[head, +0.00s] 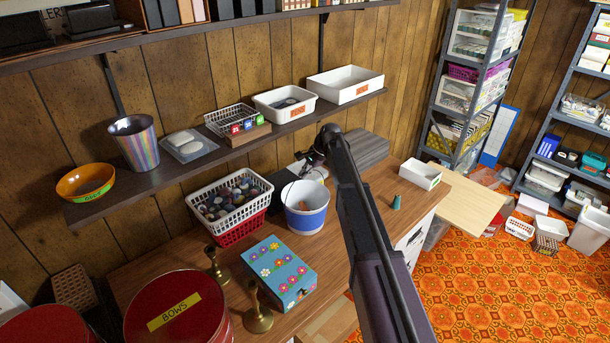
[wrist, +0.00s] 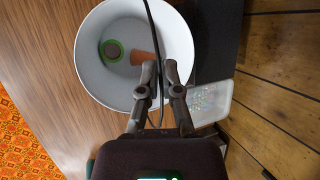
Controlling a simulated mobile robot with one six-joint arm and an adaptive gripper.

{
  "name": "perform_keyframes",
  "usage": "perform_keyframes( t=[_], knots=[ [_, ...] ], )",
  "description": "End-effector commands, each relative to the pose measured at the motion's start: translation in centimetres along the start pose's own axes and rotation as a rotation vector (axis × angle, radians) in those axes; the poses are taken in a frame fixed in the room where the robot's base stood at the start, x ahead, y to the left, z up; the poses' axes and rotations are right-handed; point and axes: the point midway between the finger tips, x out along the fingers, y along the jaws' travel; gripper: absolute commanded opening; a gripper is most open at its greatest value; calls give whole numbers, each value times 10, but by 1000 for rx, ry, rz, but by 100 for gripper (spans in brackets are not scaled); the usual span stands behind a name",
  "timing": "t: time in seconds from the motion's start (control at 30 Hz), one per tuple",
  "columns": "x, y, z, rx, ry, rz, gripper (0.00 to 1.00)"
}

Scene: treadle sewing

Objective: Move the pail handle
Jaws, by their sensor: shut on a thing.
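The pail (head: 308,215) is white with a blue band and stands upright on the wooden table, left of my arm. In the wrist view I look down into the white pail (wrist: 93,72). A green-rimmed round thing (wrist: 111,51) and a brown-orange tapered thing (wrist: 144,57) lie inside it. The thin dark pail handle (wrist: 151,25) crosses over the opening and runs between my fingers. My gripper (wrist: 161,72) is shut on the handle near the pail's rim. In the head view my gripper (head: 308,163) is small and dark, just above and behind the pail.
A white basket of mixed items (head: 232,201) stands close left of the pail. A flowered blue box (head: 278,272) and brass candlesticks (head: 257,308) are in front. A shelf (head: 215,142) with bins overhangs behind. A teal cone (head: 396,202) stands to the right.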

Motion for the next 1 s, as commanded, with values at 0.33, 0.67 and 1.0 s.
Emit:
perform_keyframes(
  t=[0.33, 0.67, 1.0],
  knots=[
    [1, 0, 0, -1, 2, 1, 26],
    [1, -1, 2, -3, 0, 0, 43],
    [-1, 8, 3, -2, 0, 0, 43]
  ],
)
